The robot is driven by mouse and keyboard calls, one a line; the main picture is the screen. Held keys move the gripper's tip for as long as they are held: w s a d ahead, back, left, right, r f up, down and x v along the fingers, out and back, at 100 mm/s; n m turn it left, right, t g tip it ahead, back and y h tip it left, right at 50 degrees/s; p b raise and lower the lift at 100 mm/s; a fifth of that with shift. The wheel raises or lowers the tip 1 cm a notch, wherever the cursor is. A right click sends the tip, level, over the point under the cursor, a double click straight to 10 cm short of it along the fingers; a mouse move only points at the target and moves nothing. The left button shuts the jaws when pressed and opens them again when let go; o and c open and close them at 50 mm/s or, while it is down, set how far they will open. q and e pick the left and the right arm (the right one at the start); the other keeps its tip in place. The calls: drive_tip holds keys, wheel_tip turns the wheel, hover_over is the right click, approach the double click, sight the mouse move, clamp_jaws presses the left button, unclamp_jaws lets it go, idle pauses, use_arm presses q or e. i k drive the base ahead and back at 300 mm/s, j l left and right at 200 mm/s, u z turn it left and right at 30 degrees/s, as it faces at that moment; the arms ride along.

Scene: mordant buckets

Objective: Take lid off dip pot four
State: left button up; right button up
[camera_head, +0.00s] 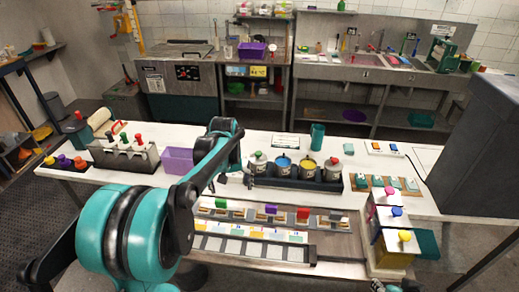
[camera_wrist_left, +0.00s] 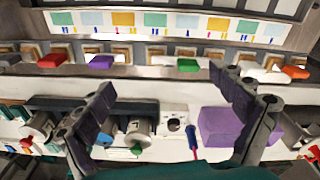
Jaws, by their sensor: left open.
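A dark rack (camera_head: 295,178) on the table holds a row of pots. The rightmost pot (camera_head: 333,172) has a grey lid with a red knob (camera_head: 334,160), seated on it; I take it as dip pot four, but its label is too small to read. In the left wrist view, the red knob (camera_wrist_left: 25,142) is at the far left, outside my fingers. My left gripper (camera_head: 236,179) is open and empty near the rack's left end, by the green-knobbed pot (camera_head: 258,165). That pot also shows between my fingers in the left wrist view (camera_wrist_left: 139,132).
A purple bin (camera_head: 178,160) is left of the rack. A teal cup (camera_head: 317,136) stands behind. Small boxes (camera_head: 390,240) are at right.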

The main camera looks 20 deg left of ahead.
sight(258, 158)
drive_tip(key=i, duration=0.9)
